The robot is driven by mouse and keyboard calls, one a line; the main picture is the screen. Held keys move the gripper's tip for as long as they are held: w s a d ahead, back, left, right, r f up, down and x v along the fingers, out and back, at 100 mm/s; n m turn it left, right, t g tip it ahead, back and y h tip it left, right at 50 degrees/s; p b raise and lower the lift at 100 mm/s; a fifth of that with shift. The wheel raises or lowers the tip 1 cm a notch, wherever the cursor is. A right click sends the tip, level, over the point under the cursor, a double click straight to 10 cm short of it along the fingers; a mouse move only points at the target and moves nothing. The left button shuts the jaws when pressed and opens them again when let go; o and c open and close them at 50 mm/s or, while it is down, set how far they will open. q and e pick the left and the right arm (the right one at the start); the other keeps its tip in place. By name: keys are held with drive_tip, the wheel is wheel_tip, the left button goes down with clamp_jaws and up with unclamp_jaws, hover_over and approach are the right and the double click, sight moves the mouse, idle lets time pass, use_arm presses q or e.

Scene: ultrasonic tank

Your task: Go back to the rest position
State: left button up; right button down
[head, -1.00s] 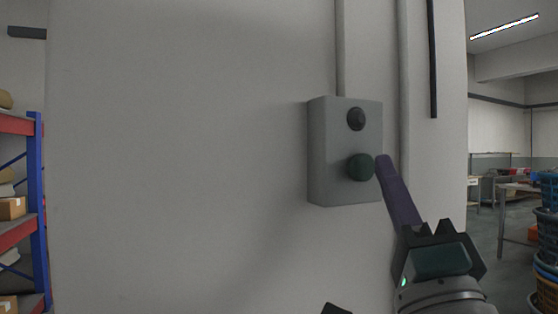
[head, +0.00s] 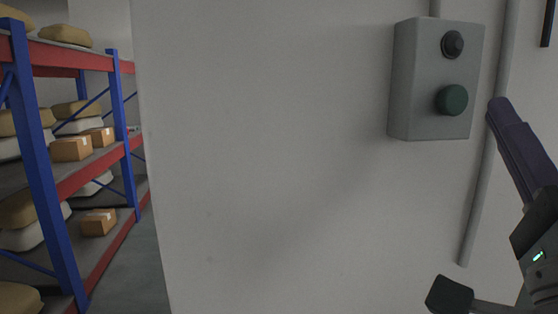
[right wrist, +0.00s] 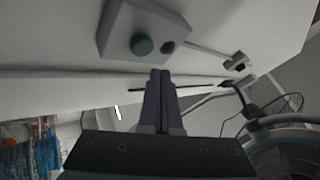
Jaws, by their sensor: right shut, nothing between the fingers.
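My right gripper (head: 496,106) is in the right part of the head view, to the right of a grey control box and apart from its buttons. Its purple fingers are shut together with nothing between them; they also show in the right wrist view (right wrist: 160,78). The grey control box (head: 408,85) is fixed to the white wall. It carries a black knob (head: 452,44) above a green button (head: 452,100). The box (right wrist: 118,35) and green button (right wrist: 142,45) show at the top of the right wrist view. My left gripper is not in view.
The white wall (head: 270,150) fills the middle. A blue and red rack (head: 45,150) with boxes and sacks stands at the left, with grey floor (head: 150,260) beside it. A pipe (head: 490,170) runs down the wall by the control box. A round fan-like object (right wrist: 285,140) shows in the right wrist view.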

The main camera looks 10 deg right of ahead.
drive_tip(key=s+a+f+n+g+y+p, duration=0.1)
drive_tip(key=a+f+n+g+y, duration=0.25)
drive_tip(key=f+n+g, duration=0.3)
drive_tip(key=s+a+f+n+g+y+p, duration=0.1)
drive_tip(key=a+f+n+g+y, duration=0.2)
drive_tip(key=f+n+g+y, duration=0.35)
drive_tip(key=s+d+f+n+g+h+p, duration=0.1)
drive_tip(key=s+f+n+g+h, duration=0.2)
drive_tip(key=s, duration=0.6)
drive_tip(key=s+d+f+n+g+h+p, duration=0.1)
drive_tip(key=s+f+n+g, duration=0.2)
drive_tip(key=s+f+g, duration=0.35)
wheel_tip(320, 180, up, 38)
drive_tip(key=s+t+p, duration=0.1)
drive_tip(key=p, duration=3.5)
drive_tip(key=shift+s+a+r+t+p, duration=0.15)
drive_tip(key=shift+s+r+t+p, duration=0.05)
drive_tip(key=shift+t+p, duration=0.2)
